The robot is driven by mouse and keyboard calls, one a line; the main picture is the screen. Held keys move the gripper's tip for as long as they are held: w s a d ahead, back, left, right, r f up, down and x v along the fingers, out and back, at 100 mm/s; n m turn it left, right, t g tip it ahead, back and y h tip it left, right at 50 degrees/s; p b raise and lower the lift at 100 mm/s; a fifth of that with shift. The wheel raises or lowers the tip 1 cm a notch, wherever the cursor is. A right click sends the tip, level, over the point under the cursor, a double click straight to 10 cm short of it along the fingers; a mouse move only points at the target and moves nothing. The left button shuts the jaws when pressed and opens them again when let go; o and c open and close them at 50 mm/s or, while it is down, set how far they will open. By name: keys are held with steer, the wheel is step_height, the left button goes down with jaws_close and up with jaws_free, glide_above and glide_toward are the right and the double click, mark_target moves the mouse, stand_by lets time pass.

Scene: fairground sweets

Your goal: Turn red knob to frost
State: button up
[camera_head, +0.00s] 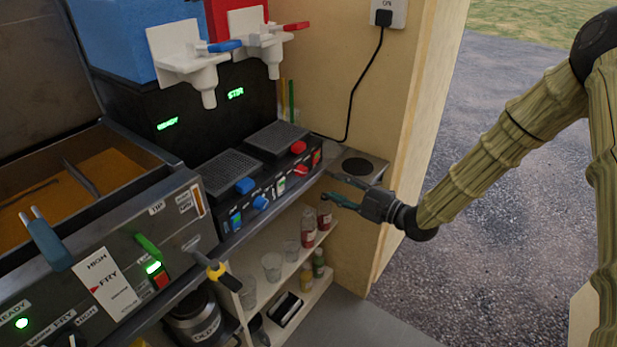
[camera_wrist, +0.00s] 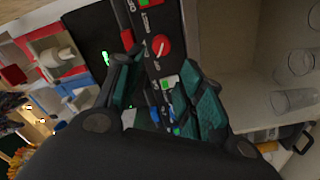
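The red knob (camera_head: 301,170) is on the front panel of the slush machine (camera_head: 270,190), at its right end below a red drip-tray lever. It shows close up in the wrist view as a round red dial (camera_wrist: 161,45) with a pale pointer mark; the label lettering around it is too small to read. My gripper (camera_head: 335,190) is open and empty, in front and to the right of the red knob, apart from it. In the wrist view its two teal-padded fingers (camera_wrist: 158,68) are spread, with the knob beyond their tips.
A blue knob (camera_head: 260,203) sits left on the same panel. Dispenser taps (camera_head: 205,72) hang above. A fryer (camera_head: 110,260) with handles stands at the left. Below the counter, a shelf (camera_head: 312,290) holds glasses and bottles. A wall with a socket (camera_head: 388,14) rises behind my gripper.

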mark_target(304, 173)
steer(key=p+x, duration=0.1)
steer(key=x, duration=0.9)
steer(key=shift+w+a+p, duration=0.1)
steer(key=shift+a+p, duration=0.1)
steer(key=shift+p, duration=0.15)
steer(key=c, duration=0.7)
